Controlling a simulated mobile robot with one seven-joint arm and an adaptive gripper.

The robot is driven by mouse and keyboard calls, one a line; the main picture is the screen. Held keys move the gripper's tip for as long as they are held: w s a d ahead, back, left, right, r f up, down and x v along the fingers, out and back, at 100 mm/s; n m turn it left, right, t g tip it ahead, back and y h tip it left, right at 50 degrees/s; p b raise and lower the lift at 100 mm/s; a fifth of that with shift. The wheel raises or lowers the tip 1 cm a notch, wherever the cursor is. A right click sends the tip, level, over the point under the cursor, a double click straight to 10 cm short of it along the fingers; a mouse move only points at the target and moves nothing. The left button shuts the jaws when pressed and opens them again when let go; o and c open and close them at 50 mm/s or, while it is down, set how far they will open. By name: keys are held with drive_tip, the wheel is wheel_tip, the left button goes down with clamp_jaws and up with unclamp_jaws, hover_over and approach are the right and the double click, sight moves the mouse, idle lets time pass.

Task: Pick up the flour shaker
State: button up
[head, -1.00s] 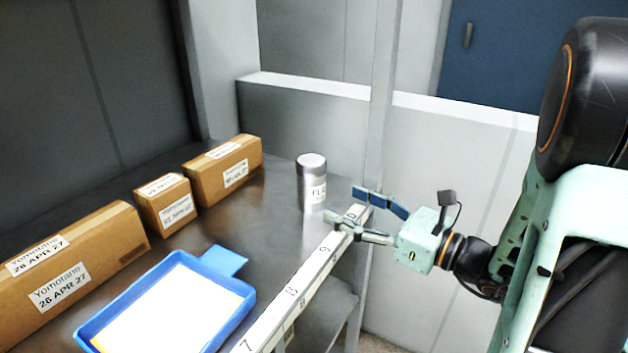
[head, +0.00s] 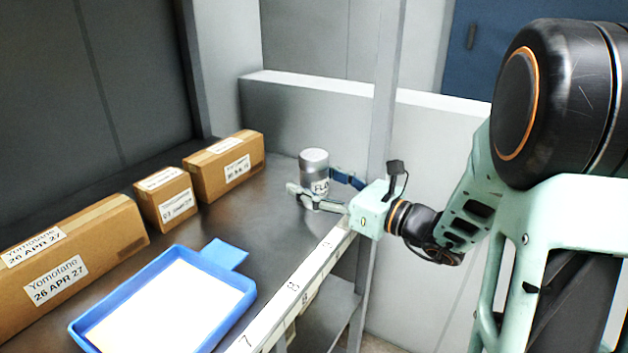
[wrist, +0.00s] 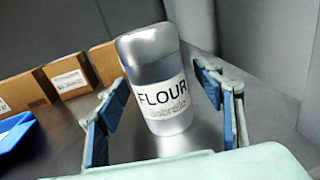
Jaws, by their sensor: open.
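The flour shaker (head: 314,169) is a silver cylinder with a pale lid and a white label, upright near the right end of the dark metal shelf. In the wrist view the shaker (wrist: 157,78) shows the label "FLOUR". My gripper (head: 318,188) has come in from the right, low down, with its fingers on either side of the shaker. In the wrist view my gripper (wrist: 160,105) is open, one blue-padded finger left of the shaker and one right of it. Gaps show between the fingers and the shaker's sides.
Several cardboard boxes (head: 226,168) stand along the back of the shelf (head: 255,220), left of the shaker. A blue tray (head: 242,296) with a white inside lies at the front left. A metal post (head: 383,110) rises close behind my gripper, and a numbered white strip (head: 290,290) edges the shelf.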

drive_tip(key=c, duration=1.4)
